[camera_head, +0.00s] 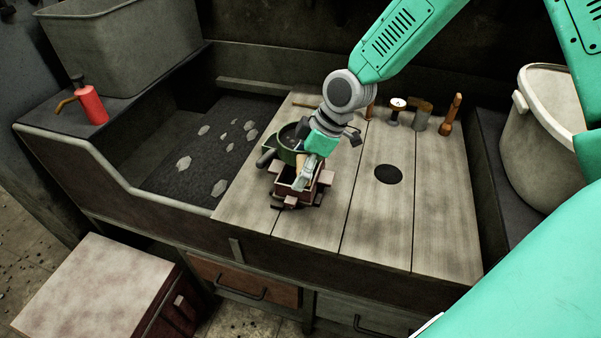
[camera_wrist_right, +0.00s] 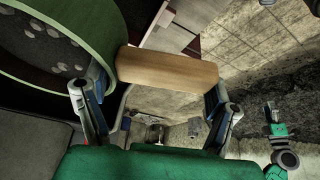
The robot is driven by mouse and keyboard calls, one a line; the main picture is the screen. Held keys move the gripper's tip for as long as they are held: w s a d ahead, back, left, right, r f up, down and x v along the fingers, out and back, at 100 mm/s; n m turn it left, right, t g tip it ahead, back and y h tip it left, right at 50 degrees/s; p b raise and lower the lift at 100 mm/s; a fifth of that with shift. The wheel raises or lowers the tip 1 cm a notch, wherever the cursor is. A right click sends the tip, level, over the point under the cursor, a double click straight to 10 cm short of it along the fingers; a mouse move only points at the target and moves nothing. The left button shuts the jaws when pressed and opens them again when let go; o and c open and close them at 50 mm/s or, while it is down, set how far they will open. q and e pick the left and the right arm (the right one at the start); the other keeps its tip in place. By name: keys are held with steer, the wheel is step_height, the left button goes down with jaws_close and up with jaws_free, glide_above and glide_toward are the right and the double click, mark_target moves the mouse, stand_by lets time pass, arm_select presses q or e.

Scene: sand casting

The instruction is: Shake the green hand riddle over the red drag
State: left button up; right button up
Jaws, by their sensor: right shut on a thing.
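The green hand riddle (camera_head: 284,154) is a round green-rimmed sieve with a wooden handle. My right gripper (camera_wrist_right: 158,95) is shut on that handle (camera_wrist_right: 170,68). The riddle's green rim (camera_wrist_right: 115,22) and dark mesh with pale lumps fill the upper left of the right wrist view. The red drag (camera_head: 284,188) is a dark red open box frame on the wooden boards. In the head view the riddle overlaps its back left part; the gripper hides some of the drag. A small green and grey arm in the wrist view (camera_wrist_right: 277,140) may be my left one; its fingers are unclear.
A sand bin (camera_head: 180,178) with pale lumps lies left of the boards. A red can (camera_head: 91,105) stands on the left ledge. Small tools (camera_head: 422,116) stand at the back right, near a big pale bucket (camera_head: 545,150). The front right boards are clear around a dark hole (camera_head: 388,174).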

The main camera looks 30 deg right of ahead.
steer(key=shift+w+r, duration=0.15)
steer(key=shift+d, duration=0.1)
steer(key=shift+w+d, duration=0.2)
steer(key=shift+d, duration=0.1)
stand_by(3.4)
